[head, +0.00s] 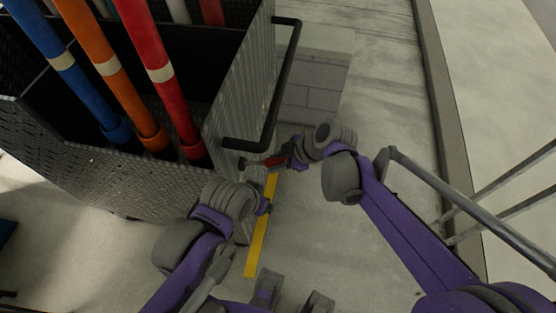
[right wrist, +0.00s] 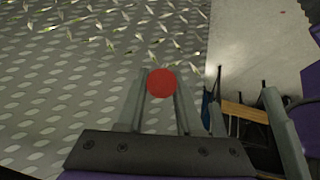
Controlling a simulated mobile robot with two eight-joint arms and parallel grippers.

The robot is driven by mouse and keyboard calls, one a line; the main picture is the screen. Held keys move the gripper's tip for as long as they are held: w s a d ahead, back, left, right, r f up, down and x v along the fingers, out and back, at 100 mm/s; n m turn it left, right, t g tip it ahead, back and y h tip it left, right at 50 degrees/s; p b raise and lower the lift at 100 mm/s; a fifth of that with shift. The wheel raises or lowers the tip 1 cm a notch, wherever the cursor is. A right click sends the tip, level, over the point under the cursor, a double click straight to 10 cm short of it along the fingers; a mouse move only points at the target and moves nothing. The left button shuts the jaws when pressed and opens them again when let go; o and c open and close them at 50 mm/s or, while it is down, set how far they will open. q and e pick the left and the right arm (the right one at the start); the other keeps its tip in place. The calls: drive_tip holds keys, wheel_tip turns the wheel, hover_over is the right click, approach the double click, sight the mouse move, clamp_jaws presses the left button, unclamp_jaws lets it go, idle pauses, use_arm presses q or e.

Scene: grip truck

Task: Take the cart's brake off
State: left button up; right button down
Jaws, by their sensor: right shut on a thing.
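The cart (head: 110,180) is a dark diamond-plate box with a black push bar (head: 283,85) on its right side. A small lever with a red grip (head: 272,161) sticks out from the cart's side below the push bar. My right gripper (head: 283,158) is at this lever and shut on its red end. In the right wrist view the lever's round red end (right wrist: 161,83) shows between the two grey fingers, in front of the cart's plate. My left gripper (head: 264,206) is beside the cart's lower corner, apart from the lever; its fingers are too small to read.
Blue (head: 75,75), orange (head: 112,75) and red (head: 160,75) poles stand in the cart. A yellow floor line (head: 258,240) runs beside it. A grey metal railing (head: 470,215) is at the right. The concrete floor between is largely clear.

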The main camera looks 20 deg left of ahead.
drive_tip(key=shift+a+r+h+p, duration=0.3)
drive_tip(key=shift+r+h+p, duration=0.2)
drive_tip(key=shift+r+h, duration=0.1)
drive_tip(key=c, duration=0.6)
unclamp_jaws()
drive_tip(key=v, duration=1)
drive_tip(key=shift+s+d+r+p, duration=0.15)
drive_tip(key=shift+s+r+p, duration=0.05)
drive_tip(key=shift+r+p, duration=0.2)
